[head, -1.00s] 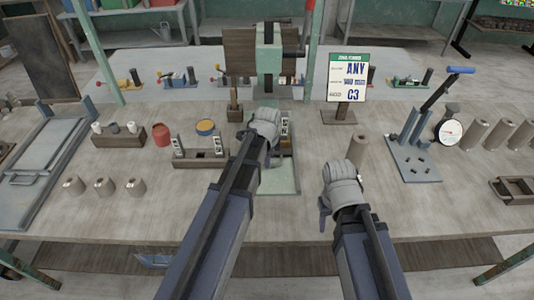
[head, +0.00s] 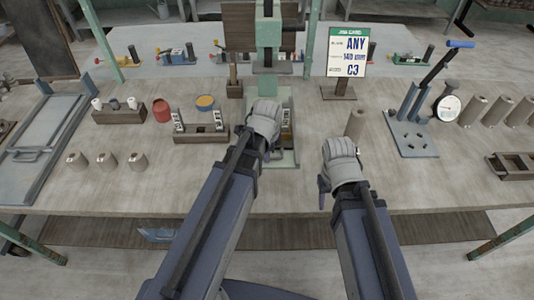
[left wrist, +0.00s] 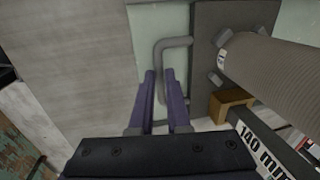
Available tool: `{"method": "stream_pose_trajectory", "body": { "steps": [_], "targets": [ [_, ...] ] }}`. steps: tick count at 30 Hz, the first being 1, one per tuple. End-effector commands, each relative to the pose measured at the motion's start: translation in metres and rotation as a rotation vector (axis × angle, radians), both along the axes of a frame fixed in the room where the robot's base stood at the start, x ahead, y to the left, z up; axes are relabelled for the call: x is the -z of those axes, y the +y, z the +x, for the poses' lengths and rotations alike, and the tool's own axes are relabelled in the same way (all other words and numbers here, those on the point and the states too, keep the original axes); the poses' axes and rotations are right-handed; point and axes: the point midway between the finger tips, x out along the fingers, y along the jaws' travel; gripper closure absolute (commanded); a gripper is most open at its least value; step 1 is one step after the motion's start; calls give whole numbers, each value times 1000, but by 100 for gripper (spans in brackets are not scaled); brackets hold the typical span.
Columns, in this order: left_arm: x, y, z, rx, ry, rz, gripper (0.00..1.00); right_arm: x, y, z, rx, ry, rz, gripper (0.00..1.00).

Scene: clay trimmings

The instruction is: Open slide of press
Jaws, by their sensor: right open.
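The press (head: 270,38) is a green frame at the back middle of the table. Its pale green base (head: 287,158) reaches toward me. In the left wrist view a dark grey slide plate (left wrist: 207,20) carries a grey loop handle (left wrist: 163,55). My right gripper (head: 324,184) is open and empty above the table, right of the base.
A ribbed grey-brown cylinder (left wrist: 270,75) and a "140 mm" label (left wrist: 258,148) are close right of the handle. A clay-coloured cylinder (head: 355,123) stands beyond my right gripper. A sign (head: 347,52) stands behind. The front table strip (head: 200,192) is clear.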

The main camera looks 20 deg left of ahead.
Motion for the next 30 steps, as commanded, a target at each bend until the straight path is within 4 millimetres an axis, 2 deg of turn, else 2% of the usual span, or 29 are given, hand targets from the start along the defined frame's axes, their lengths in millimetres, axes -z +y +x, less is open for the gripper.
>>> {"method": "stream_pose_trajectory", "body": {
  "steps": [1, 8, 20, 30],
  "targets": [
    [0, 0, 0, 0, 0, -1, 80, 0, 0, 0, 0, 0, 0, 50],
    [0, 0, 0, 0, 0, 0, 55, 0, 0, 0, 0, 0, 0, 50],
    [-6, 0, -1, 0, 0, 0, 55, -6, 0, 0, 0, 0, 0, 50],
    [-43, -2, -7, 0, 0, 0, 55, -43, 0, 0, 0, 0, 0, 50]
  ]
}}
